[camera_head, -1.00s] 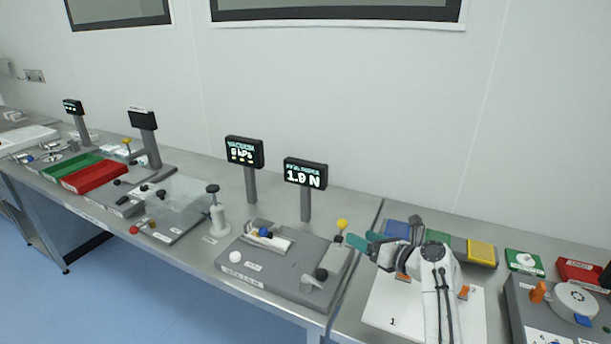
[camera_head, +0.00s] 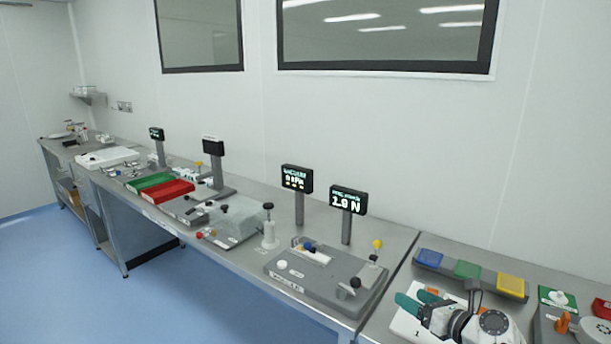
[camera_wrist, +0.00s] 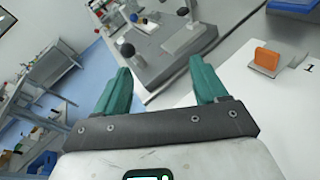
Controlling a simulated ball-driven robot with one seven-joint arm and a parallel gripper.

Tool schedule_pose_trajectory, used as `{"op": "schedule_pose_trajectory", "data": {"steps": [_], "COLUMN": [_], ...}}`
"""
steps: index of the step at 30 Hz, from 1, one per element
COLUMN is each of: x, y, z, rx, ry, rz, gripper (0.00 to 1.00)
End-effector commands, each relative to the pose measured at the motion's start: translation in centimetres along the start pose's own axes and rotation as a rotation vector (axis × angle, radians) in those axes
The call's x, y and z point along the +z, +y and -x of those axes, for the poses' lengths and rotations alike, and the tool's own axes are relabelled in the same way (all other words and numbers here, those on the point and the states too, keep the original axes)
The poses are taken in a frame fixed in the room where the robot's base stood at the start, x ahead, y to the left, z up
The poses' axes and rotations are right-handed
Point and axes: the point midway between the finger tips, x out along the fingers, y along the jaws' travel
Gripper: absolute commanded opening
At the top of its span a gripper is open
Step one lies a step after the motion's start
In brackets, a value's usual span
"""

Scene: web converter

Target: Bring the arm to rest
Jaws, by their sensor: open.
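My gripper (camera_head: 419,302) has green fingers and is at the lower right of the head view, over the white board (camera_head: 403,325) marked 1. In the wrist view my gripper (camera_wrist: 160,88) shows its two green fingers spread apart with nothing between them. The end of my arm is at the bottom edge of the head view, and most of the arm is out of the picture.
A grey fixture (camera_head: 325,276) with knobs stands left of my gripper. A rack with blue (camera_head: 430,258), green (camera_head: 467,269) and yellow (camera_head: 511,285) trays lies behind it. An orange tab (camera_wrist: 266,58) stands on the board. Two displays stand farther back.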

Motion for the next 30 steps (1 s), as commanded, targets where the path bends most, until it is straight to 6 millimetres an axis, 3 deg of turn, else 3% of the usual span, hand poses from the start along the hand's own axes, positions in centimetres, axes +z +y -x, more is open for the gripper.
{"op": "schedule_pose_trajectory", "data": {"steps": [10,17,23,30], "x": [-3.7,-7.6,-12.6,-17.7], "y": [0.8,2.0,4.0,7.5], "z": [2.1,5.0,9.8,17.8], "rx": [-0.002,0.030,0.139,0.429], "ry": [0.110,0.242,0.426,0.644], "rz": [0.312,0.678,1.193,1.876], "gripper": [0.72,0.72,0.72,0.72]}}
